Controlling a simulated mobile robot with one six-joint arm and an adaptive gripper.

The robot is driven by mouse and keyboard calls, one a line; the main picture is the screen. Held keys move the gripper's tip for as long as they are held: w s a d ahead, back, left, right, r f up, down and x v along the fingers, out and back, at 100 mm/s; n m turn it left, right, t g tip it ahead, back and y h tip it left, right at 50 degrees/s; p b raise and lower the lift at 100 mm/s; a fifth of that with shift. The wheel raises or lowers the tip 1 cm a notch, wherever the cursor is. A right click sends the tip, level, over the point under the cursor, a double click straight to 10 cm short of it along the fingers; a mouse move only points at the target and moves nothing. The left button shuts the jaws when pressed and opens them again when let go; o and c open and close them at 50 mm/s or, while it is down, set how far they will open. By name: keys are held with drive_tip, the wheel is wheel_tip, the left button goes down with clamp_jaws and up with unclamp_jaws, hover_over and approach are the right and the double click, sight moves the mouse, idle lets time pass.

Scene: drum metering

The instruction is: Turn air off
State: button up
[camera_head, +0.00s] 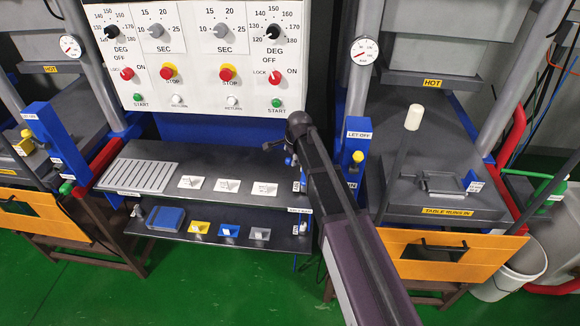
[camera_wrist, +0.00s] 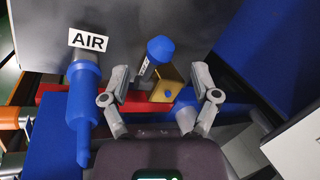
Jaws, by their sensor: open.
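A white AIR label (camera_wrist: 89,40) is on a dark grey panel in the wrist view. Below it hangs a blue tapered fitting (camera_wrist: 83,105). To its right, a blue-capped handle (camera_wrist: 160,48) stands tilted above a brass-coloured body (camera_wrist: 168,84). My gripper (camera_wrist: 160,76) is open, with one finger on each side of the handle and brass body. I cannot tell whether either finger touches them. In the head view, my arm covers most of this spot, and only small blue and dark parts show beside it.
A control panel (camera_head: 205,50) with knobs and buttons stands behind the shelves (camera_head: 215,168). A blue post with a LET OFF label (camera_head: 359,134) stands right of my arm. A red part (camera_wrist: 60,102) lies behind the fingers. A pale block edge (camera_wrist: 298,145) is at the right.

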sight(289, 159)
drive_tip(key=shift+b+x, duration=1.95)
drive_tip(key=shift+x, duration=0.4)
clamp_jaws()
